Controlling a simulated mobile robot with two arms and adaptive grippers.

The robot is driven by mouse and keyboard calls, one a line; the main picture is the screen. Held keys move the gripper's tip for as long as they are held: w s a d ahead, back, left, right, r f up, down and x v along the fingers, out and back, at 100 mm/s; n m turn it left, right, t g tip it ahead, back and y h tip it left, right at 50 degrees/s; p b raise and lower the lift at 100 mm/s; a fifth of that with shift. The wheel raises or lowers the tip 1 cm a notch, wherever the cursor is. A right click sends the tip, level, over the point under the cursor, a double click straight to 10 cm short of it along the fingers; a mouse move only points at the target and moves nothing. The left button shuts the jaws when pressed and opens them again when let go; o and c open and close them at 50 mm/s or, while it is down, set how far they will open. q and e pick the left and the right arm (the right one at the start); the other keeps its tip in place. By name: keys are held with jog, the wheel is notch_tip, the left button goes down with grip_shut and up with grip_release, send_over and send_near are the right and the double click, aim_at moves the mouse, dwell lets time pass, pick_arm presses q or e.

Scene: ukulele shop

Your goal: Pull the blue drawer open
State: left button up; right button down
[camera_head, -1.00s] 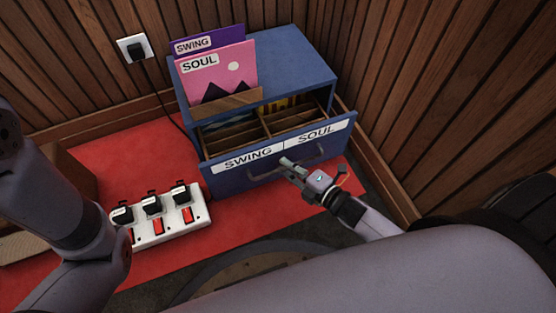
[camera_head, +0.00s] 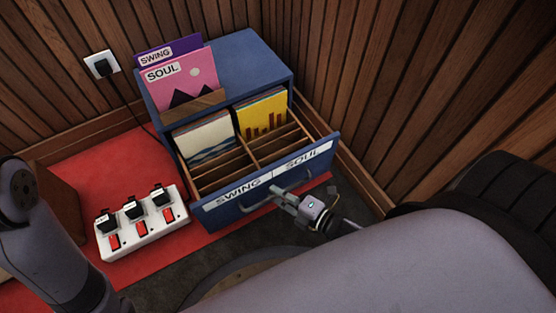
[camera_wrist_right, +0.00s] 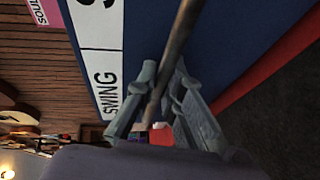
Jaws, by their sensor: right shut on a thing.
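The blue drawer (camera_head: 250,203) is pulled well out of its blue cabinet (camera_head: 240,62). Its front bears SWING and SOUL labels. Inside, wooden dividers form two columns, with several record sleeves (camera_head: 207,137) at the back. My right gripper (camera_head: 283,194) is shut on the drawer's bar handle (camera_head: 300,181). In the right wrist view the handle (camera_wrist_right: 178,45) runs between the two fingers (camera_wrist_right: 155,95). My left arm is at the left edge of the head view; its gripper is out of the picture.
A white power strip (camera_head: 150,235) with several plugs and red switches lies on the red mat (camera_head: 120,165), left of the drawer. A slatted wall (camera_head: 400,90) is close on the right.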

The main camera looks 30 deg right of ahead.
jog(key=c, duration=1.7)
grip_release()
jog(key=v, duration=1.2)
